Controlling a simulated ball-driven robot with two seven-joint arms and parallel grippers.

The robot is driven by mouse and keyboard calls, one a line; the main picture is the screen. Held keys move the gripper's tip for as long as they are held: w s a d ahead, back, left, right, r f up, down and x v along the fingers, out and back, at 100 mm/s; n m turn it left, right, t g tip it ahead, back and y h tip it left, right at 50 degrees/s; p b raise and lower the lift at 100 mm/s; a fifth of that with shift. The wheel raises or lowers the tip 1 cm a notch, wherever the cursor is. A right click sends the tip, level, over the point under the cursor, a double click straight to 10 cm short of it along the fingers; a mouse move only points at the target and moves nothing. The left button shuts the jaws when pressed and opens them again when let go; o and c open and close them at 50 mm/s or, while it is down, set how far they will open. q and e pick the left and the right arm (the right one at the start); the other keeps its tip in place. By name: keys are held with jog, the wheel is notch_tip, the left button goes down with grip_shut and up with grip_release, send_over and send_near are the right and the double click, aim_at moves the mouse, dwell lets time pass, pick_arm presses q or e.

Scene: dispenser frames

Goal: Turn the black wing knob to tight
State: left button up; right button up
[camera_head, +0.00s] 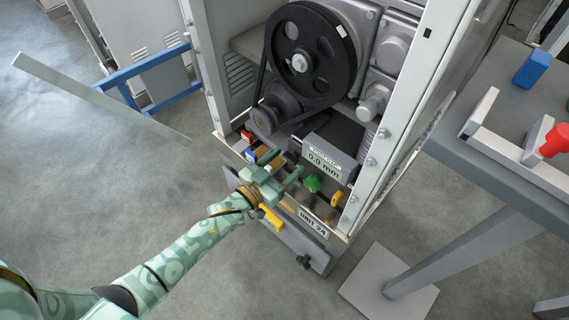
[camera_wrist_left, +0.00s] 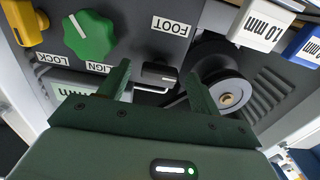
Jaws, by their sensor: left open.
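The black wing knob (camera_wrist_left: 158,73) sits on the dark panel under the FOOT label in the left wrist view. It has a pale line along one edge. In the head view I cannot make it out clearly beside my gripper. My left gripper (camera_head: 284,165) is open in front of the panel. In the left wrist view its two fingers (camera_wrist_left: 158,86) stand to either side of the knob, with the knob seen between their tips. I cannot tell whether either finger touches it. My right gripper is in neither view.
A green knob (camera_head: 312,184) and a yellow knob (camera_head: 337,198) sit close by. A display (camera_head: 322,158) reads 0.0 mm. Labelled blocks (camera_wrist_left: 262,22) stand near a round pulley (camera_wrist_left: 228,93). The frame's side post (camera_head: 385,135) bounds the right. A table (camera_head: 500,165) stands farther right.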

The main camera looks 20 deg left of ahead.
pick_arm(q)
jog(key=c, duration=1)
